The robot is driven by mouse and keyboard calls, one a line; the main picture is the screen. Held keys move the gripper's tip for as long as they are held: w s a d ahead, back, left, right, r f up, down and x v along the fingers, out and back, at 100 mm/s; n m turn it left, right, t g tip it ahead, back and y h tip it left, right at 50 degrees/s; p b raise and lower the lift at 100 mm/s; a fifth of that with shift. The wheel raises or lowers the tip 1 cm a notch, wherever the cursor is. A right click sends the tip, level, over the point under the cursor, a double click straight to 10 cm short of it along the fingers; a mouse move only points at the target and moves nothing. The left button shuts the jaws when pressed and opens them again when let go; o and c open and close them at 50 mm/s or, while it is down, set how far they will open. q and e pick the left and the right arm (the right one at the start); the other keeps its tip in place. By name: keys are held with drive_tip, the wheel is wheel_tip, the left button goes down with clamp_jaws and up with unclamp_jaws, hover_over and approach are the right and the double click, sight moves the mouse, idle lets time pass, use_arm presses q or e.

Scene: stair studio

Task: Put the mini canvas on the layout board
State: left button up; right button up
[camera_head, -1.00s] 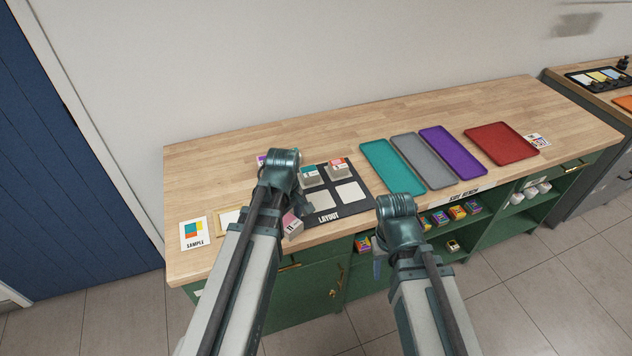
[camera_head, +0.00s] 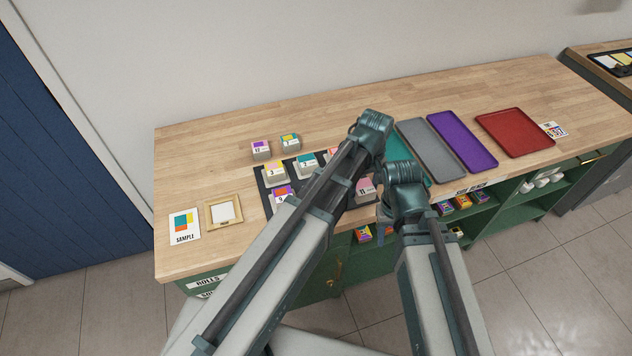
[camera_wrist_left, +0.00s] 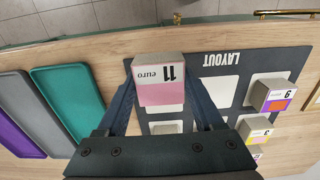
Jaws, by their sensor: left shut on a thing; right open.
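My left gripper (camera_wrist_left: 160,98) is shut on a mini canvas (camera_wrist_left: 160,82), a small block with a pink part and a white face reading "11 euro". The canvas also shows in the head view (camera_head: 365,188), just right of my left forearm. The black layout board (camera_head: 264,190) is partly hidden by that arm; the wrist view shows the board (camera_wrist_left: 241,62) behind the held canvas, with an empty white square (camera_wrist_left: 221,90).
Two more blocks (camera_head: 260,149) (camera_head: 290,141) stand behind the board. A sample card (camera_head: 184,225) and a framed white square (camera_head: 208,216) lie left. Teal (camera_head: 422,180), grey (camera_head: 433,145), purple (camera_head: 459,145) and red trays (camera_head: 515,130) lie right. The back of the bench is clear.

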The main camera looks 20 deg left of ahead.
use_arm(q)
drive_tip(key=a, duration=0.8)
drive_tip(key=w+a+f+b, duration=0.1)
drive_tip(key=a, duration=0.4)
drive_tip(key=shift+f, duration=0.1)
wheel_tip(320, 180, down, 4)
drive_tip(key=b, duration=0.3)
drive_tip(key=shift+a+b, duration=0.1)
drive_tip(key=shift+b, duration=0.3)
drive_tip(key=shift+r, duration=0.25)
drive_tip(key=shift+f, duration=0.15)
drive_tip(key=o, duration=1)
drive_tip(key=shift+f, duration=0.1)
drive_tip(key=o, duration=0.5)
wheel_tip(320, 180, up, 13)
drive_tip(key=p, duration=1.2)
drive_tip(key=s+d+m, duration=0.3)
drive_tip(key=s, duration=0.1)
drive_tip(key=s+d+m, duration=0.4)
drive_tip(key=s, duration=0.1)
drive_tip(key=s+d+m+y, duration=0.1)
drive_tip(key=s+d+m, duration=0.2)
drive_tip(key=s, duration=0.2)
drive_tip(key=shift+s+d+f+m, duration=0.2)
drive_tip(key=shift+d+f+m, duration=0.05)
drive_tip(key=shift+f+m, duration=0.1)
